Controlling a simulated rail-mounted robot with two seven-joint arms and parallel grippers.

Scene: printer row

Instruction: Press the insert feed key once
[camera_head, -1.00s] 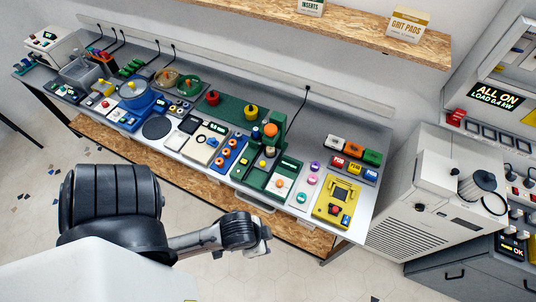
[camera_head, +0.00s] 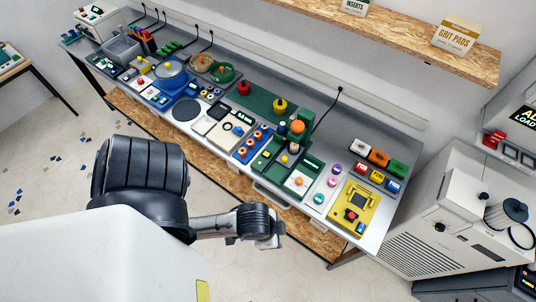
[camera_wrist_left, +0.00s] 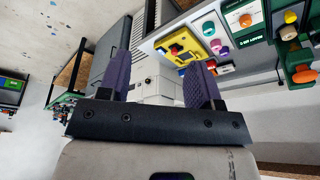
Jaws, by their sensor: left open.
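A long grey bench carries several coloured devices; I cannot read which key is the insert feed key. Near its right end are a yellow unit (camera_head: 354,209) with red and blue keys, a white strip with purple, pink and teal buttons (camera_head: 319,199), and a green machine (camera_head: 290,165) with an orange knob. My left gripper (camera_head: 272,240) is in front of the bench, apart from it. In the left wrist view its two purple fingers are spread and empty (camera_wrist_left: 160,82), with the yellow unit (camera_wrist_left: 178,52) and the buttons (camera_wrist_left: 208,28) beyond. My right gripper is not in view.
Red, yellow and blue blocks (camera_head: 376,176) sit behind the yellow unit. A white cabinet machine (camera_head: 450,215) stands right of the bench. A wooden shelf (camera_head: 410,35) with boxes hangs above. The floor in front (camera_head: 300,275) is clear.

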